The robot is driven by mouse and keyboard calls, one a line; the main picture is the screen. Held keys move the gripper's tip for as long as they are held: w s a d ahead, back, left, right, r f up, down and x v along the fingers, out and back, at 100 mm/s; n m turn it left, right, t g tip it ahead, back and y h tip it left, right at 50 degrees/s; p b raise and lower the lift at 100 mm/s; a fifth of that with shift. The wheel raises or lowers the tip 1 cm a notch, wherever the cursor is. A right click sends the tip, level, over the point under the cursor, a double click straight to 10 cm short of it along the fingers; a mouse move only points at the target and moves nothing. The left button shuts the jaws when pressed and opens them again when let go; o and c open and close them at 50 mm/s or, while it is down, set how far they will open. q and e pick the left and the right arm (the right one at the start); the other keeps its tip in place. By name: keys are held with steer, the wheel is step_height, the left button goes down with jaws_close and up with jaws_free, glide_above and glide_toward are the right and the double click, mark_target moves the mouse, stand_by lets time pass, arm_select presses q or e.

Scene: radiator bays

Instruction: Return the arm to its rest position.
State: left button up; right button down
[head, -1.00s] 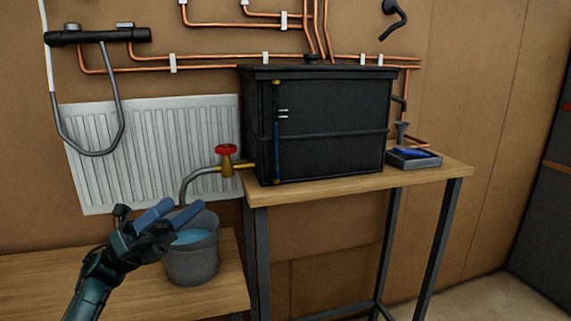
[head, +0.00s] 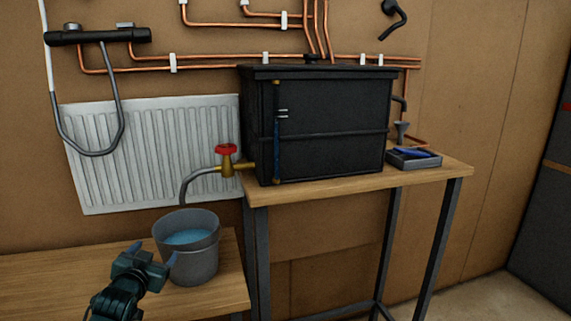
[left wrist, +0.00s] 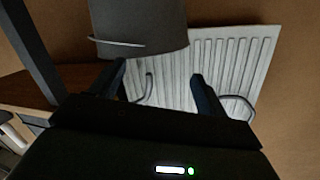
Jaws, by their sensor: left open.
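My left gripper (head: 152,253) is at the lower left of the head view, just in front of and left of the grey bucket (head: 204,262). Its fingers are apart with nothing between them. In the left wrist view both fingers of the left gripper (left wrist: 160,78) show spread apart, with the bucket (left wrist: 140,30) beyond them and the white radiator (left wrist: 232,60) behind. The bucket holds blue water (head: 188,237) and stands upright on the low wooden bench. My right gripper is not in view.
A black tank (head: 325,125) stands on a taller wooden table (head: 330,184). Its red-handled valve (head: 227,150) has a grey spout (head: 190,181) above the bucket. A small grey tray (head: 415,163) sits at the table's right. The bench (head: 60,275) is clear at left.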

arm_select(q)
steer(key=s+d+f+g+h, duration=0.25)
steer(key=s+d+f, duration=0.65)
steer(key=s+f, duration=0.55)
steer(key=s+d+f+g, duration=0.1)
steer(key=s+d, duration=0.2)
steer(key=s, duration=0.4)
steer(key=s+d+f+g+h, duration=0.1)
steer(key=s+d+f, duration=0.1)
steer(key=s, duration=0.5)
steer(key=s+d+f+g, duration=0.1)
steer(key=s+d+f, duration=0.1)
steer(key=s, duration=0.5)
steer(key=shift+s+d+h, duration=0.25)
steer(key=shift+d+h, duration=0.1)
steer(key=shift+d, duration=0.5)
steer(key=shift+c, duration=0.4)
